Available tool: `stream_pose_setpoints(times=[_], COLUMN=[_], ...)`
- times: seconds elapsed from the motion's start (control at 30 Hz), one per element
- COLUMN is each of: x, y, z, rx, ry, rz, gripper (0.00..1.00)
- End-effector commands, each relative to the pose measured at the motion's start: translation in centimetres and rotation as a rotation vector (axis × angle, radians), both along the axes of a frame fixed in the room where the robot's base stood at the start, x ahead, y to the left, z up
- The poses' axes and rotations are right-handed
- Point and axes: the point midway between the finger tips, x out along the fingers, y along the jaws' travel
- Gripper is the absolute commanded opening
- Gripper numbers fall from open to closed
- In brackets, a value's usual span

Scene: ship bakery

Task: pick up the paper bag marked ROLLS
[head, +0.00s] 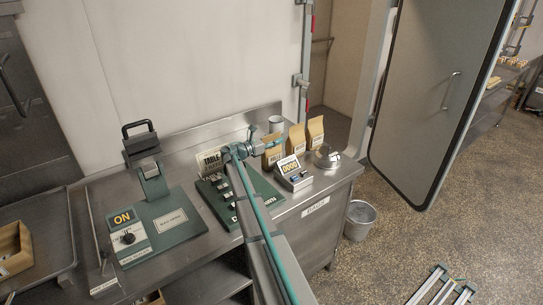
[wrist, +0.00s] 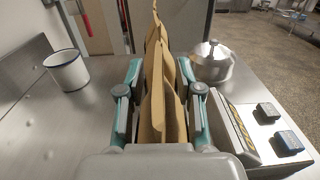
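Three brown paper bags stand in a row at the back right of the steel counter: a near one (head: 271,156), a middle one (head: 297,142) and a far one (head: 315,131). No marking is readable on any of them, so I cannot tell which is ROLLS. My gripper (head: 276,140) is at the near bag and partly covers it. In the wrist view my gripper (wrist: 160,72) is open, with one teal finger on each side of the nearest bag (wrist: 152,122). Narrow gaps seem to show between bag and fingers. The other bags line up behind it, partly hidden.
A white enamel mug (wrist: 67,72) stands left of the bags, and a round metal lidded pot (wrist: 211,62) stands right. A small counter box reading 0000 (head: 291,172) is close by. The counter's right edge and a floor bucket (head: 360,219) lie beyond.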

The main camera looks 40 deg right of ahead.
Motion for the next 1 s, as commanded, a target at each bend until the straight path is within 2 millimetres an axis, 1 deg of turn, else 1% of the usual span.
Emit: stream_pose_setpoints(times=[0.2,0.27,0.4,0.43,1.0], x=[-0.02,-0.02,-0.02,-0.02,-0.03], y=[-0.12,-0.11,-0.11,-0.11,-0.10], z=[-0.07,-0.07,-0.06,-0.06,0.00], rx=[0.000,0.000,0.000,0.000,-0.001], ry=[0.000,0.000,0.000,0.000,0.000], rz=[0.000,0.000,0.000,0.000,0.000], gripper=[0.35,0.27,0.04,0.00,0.00])
